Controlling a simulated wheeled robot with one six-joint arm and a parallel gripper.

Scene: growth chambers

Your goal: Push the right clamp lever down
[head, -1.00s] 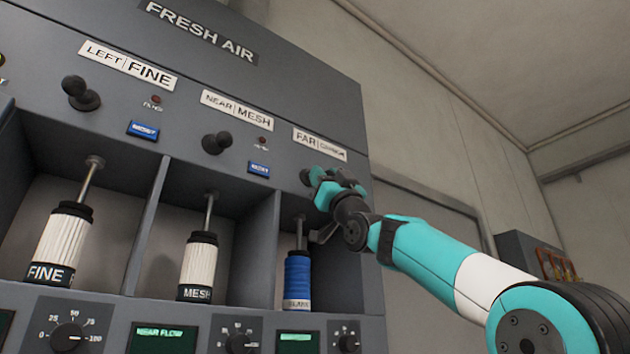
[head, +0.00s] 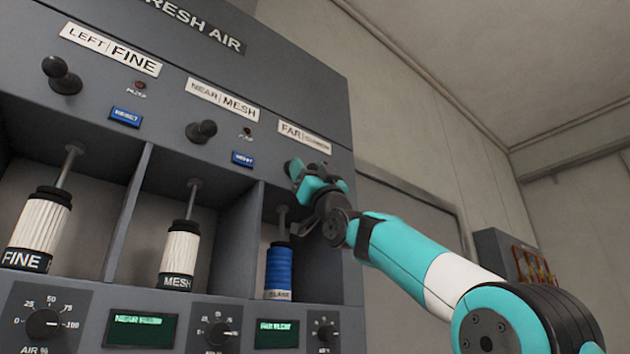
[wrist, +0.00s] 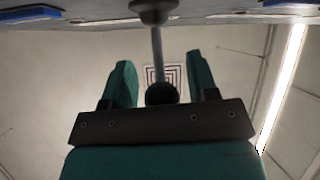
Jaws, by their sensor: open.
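The right clamp lever under the FAR label is mostly covered by my gripper in the head view; a bit of dark knob (head: 290,168) shows at its left. In the wrist view the lever shows as a thin grey rod (wrist: 157,50) coming from a dark mount on the panel and ending in a black knob (wrist: 160,93). My gripper (wrist: 161,80) is open, with one teal finger on each side of the knob and visible gaps between. In the head view my gripper (head: 312,187) is at the front of the right bay. Whether it touches the lever cannot be told.
The near lever (head: 201,131) and left lever (head: 62,75) stick out of the grey panel. A blue cartridge (head: 280,268) stands in the right bay below my gripper. White cartridges (head: 180,250) (head: 38,228) stand in the other bays.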

